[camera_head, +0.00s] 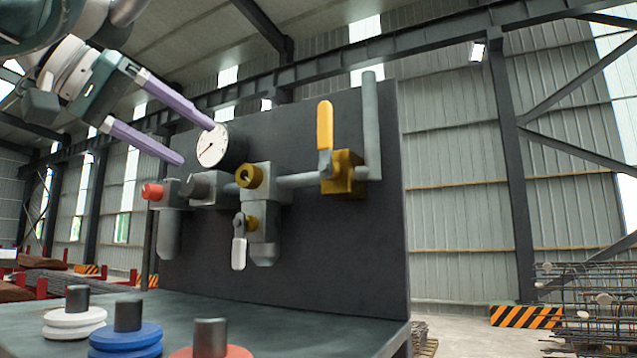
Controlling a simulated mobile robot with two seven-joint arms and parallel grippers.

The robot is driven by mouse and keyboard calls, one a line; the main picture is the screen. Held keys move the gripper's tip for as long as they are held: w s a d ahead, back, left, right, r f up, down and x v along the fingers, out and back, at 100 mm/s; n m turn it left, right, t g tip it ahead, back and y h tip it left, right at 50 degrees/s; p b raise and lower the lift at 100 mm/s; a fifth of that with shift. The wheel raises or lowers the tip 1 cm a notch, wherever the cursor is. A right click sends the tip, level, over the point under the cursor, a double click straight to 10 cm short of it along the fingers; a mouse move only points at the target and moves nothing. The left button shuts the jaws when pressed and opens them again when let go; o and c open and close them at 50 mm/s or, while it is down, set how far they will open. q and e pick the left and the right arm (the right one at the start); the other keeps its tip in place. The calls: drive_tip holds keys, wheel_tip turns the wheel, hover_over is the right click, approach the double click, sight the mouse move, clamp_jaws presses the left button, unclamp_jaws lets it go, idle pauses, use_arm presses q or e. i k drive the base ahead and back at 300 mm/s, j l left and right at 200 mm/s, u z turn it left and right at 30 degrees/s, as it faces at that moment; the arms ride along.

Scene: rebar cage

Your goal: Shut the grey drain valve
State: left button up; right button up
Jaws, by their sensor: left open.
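The grey drain valve has a brass body (252,222) and a light grey lever (239,252). It sits low on the pipework of the dark upright panel, and its lever points straight down. My left gripper (196,142) comes in from the upper left with two purple fingers spread wide. It is open and empty, above and left of the drain valve and apart from it. One fingertip overlaps the edge of the round gauge (211,146) in the picture; I cannot tell whether they touch. My right gripper is not in view.
A yellow-handled valve (325,125) stands upright at the right of the pipe. A red knob (153,191) is at the left end. White (73,322), blue (126,338) and red (212,351) discs with dark pegs stand on the bench (290,322) in front.

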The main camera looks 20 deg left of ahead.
sight(238, 249)
drive_tip(key=k+j, duration=0.25)
drive_tip(key=k, duration=0.25)
drive_tip(key=k+j, duration=0.2)
drive_tip(key=k, duration=0.25)
